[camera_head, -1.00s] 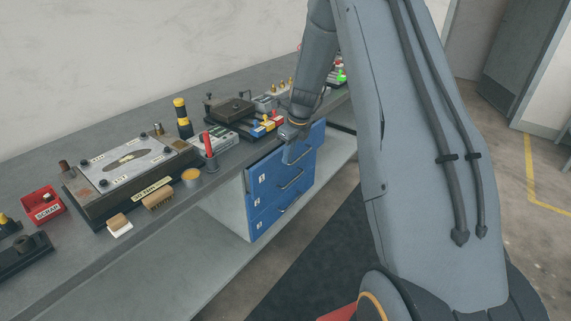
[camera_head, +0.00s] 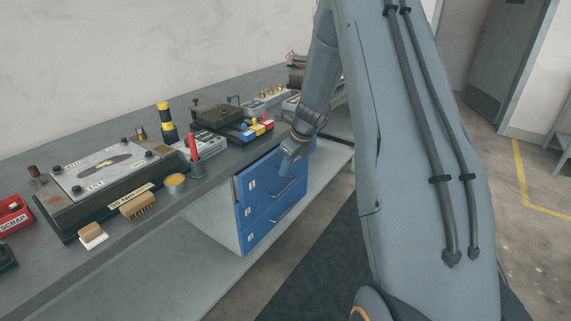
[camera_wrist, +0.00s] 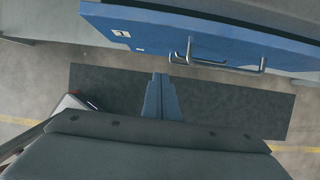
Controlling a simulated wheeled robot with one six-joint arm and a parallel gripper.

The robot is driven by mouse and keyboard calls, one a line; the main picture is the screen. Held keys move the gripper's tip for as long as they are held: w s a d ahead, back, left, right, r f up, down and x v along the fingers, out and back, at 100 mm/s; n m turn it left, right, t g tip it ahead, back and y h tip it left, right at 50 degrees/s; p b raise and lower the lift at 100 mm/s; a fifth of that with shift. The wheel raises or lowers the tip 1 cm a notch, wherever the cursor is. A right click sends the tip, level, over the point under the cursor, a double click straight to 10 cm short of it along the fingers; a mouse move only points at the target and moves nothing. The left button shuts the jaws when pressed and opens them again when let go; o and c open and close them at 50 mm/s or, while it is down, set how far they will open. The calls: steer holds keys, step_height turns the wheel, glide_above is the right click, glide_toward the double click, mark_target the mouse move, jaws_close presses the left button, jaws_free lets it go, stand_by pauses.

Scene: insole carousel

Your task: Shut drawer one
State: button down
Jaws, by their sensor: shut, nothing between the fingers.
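The blue drawer unit hangs under the bench, with drawer one (camera_head: 262,180) at the top, labelled 1. In the wrist view the blue front of drawer one (camera_wrist: 215,38) runs across the top, with its metal handle (camera_wrist: 215,62). My gripper (camera_head: 287,166) is shut and empty, pointing down by the front of drawer one. In the wrist view my gripper (camera_wrist: 161,82) is near the handle; contact cannot be told.
Drawer two (camera_head: 265,208) and drawer three (camera_head: 265,232) lie below. A dark mat (camera_head: 310,260) covers the clear floor in front.

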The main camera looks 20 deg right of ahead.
mark_target(271, 174)
steer(key=w+a+f, duration=0.1)
steer(key=w+a+f+p, duration=0.1)
steer(key=w+f, duration=0.1)
steer(key=w+a+f, duration=0.1)
steer(key=w+f, duration=0.1)
steer(key=shift+a, duration=0.1)
stand_by(0.4)
